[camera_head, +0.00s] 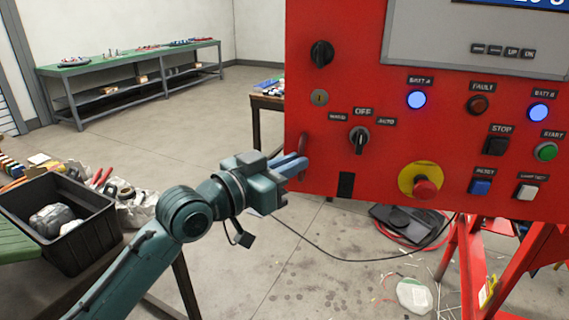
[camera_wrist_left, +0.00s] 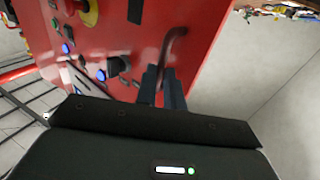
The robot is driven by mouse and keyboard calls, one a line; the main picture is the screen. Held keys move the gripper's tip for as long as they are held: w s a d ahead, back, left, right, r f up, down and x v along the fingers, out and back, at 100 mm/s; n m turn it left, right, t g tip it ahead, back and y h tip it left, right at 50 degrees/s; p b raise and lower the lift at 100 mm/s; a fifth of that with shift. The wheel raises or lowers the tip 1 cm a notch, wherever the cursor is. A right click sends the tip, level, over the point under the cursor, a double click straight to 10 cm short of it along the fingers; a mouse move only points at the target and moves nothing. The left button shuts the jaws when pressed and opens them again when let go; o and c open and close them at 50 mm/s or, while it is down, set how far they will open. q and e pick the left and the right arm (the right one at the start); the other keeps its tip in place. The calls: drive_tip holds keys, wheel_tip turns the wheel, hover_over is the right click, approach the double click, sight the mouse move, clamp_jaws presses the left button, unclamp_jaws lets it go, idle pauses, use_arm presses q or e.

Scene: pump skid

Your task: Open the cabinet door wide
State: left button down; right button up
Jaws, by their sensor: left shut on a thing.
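The red cabinet door (camera_head: 340,90) fills the right of the head view, its face covered with switches and lamps. Its red handle (camera_head: 303,150) is at the lower left edge of the door. My left gripper (camera_head: 298,165) comes in from the left and is shut on the handle. In the left wrist view, the handle (camera_wrist_left: 174,42) is a curved bar that runs between the gripper's fingers (camera_wrist_left: 163,85). The door's free edge shows beside it. The door looks closed or nearly so; I cannot tell exactly. My right gripper is not in view.
A black bin (camera_head: 75,255) with grey items stands on a table at the lower left. A green-topped bench (camera_head: 130,62) is along the back wall. A red frame (camera_head: 470,250) stands at lower right, with a cable on the floor.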

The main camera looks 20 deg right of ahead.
use_arm(q)
drive_tip(key=c, duration=2)
unclamp_jaws()
drive_tip(key=shift+s+d+g, duration=0.4)
drive_tip(key=shift+s+d, duration=0.25)
drive_tip(key=shift+s, duration=0.2)
drive_tip(key=o, duration=0.5)
drive_tip(key=shift+d, duration=0.35)
drive_tip(key=shift+w+a, duration=0.1)
drive_tip(key=b+v, duration=0.2)
drive_tip(key=v, duration=1.1)
drive_tip(key=shift+b, duration=0.3)
drive_tip(key=shift+f, duration=0.2)
